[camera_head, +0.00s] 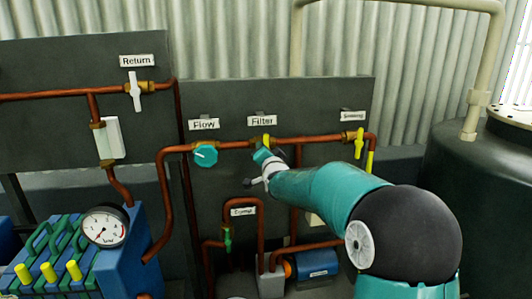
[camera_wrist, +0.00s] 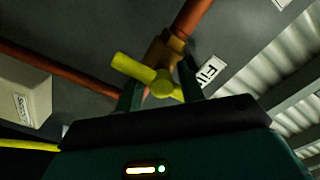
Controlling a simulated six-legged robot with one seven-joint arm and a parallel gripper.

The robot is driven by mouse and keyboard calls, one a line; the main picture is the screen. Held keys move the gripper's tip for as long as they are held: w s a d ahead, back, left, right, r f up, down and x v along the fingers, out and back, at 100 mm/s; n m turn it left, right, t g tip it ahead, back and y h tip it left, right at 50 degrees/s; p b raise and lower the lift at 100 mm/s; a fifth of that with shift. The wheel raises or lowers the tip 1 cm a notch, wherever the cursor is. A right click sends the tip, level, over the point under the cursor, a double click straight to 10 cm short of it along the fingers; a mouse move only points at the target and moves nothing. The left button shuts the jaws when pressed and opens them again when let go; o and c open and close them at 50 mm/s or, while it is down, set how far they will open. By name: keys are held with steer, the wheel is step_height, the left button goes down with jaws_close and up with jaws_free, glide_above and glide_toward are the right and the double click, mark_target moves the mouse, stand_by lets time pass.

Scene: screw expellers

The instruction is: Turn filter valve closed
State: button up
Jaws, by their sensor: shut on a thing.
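The filter valve has a yellow handle (camera_head: 266,139) on a copper pipe, just below the "Filter" label (camera_head: 262,121). In the wrist view the yellow handle (camera_wrist: 146,74) lies between the two dark fingers of my gripper (camera_wrist: 160,92), and one end sticks out past the left finger. The brass valve body (camera_wrist: 165,50) shows behind it. My gripper (camera_head: 264,155) reaches up to the valve from below right and is shut on the handle. In the head view the gripper hides the lower part of the handle.
A teal round knob (camera_head: 205,155) under the "Flow" label sits left of the filter valve. Another yellow valve handle (camera_head: 359,143) is to the right. A white "Return" valve handle (camera_head: 135,91) is at upper left. Copper pipes run across the dark panel. A pressure gauge (camera_head: 105,227) stands lower left.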

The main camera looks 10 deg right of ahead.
steer(key=shift+d, duration=0.2)
steer(key=o, duration=0.9)
steer(key=shift+a, duration=0.15)
steer(key=s, duration=1.3)
steer(key=shift+s, duration=0.4)
